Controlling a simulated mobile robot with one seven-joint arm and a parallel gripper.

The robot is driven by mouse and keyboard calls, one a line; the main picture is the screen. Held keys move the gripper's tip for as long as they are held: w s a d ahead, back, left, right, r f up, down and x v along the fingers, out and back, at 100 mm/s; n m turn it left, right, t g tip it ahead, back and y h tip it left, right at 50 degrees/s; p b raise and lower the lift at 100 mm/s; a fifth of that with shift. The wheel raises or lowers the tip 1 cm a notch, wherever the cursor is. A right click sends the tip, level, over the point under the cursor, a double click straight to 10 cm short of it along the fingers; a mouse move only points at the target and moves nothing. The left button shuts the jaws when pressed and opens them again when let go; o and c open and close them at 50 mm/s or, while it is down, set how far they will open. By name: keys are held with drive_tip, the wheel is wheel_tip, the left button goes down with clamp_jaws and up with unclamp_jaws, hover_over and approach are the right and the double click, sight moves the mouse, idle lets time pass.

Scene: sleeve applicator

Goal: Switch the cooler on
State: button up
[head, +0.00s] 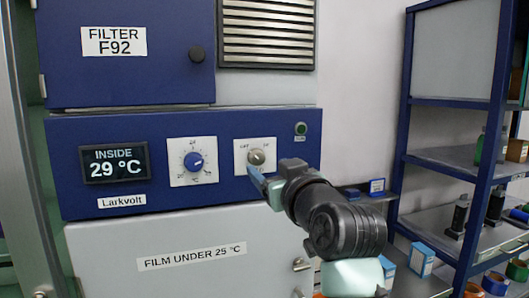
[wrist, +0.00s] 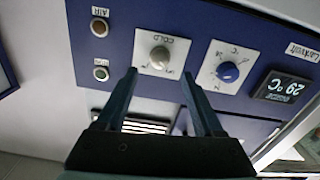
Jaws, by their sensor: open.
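The cooler is a cabinet with a blue control panel (head: 222,190). A grey selector knob (head: 257,157) sits on a white plate at the panel's right; it also shows in the wrist view (wrist: 160,57), with lettering too small to read surely. My gripper (head: 261,178) is open and empty in front of this knob, hiding the plate's lower part. In the wrist view its fingertips (wrist: 159,74) lie to either side below the knob; I cannot tell whether they touch. A blue dial (head: 194,161) sits left of it. The display (head: 115,163) reads INSIDE 29 °C.
A small green round button or lamp (head: 301,128) is right of the selector; the wrist view also shows a brownish one (wrist: 99,27). A filter door (head: 125,70) and grille (head: 267,35) are above. A blue shelf rack (head: 400,130) stands at right.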

sight(259, 159)
drive_tip(key=shift+p+x, duration=1)
drive_tip(key=shift+x, duration=1.8)
clamp_jaws()
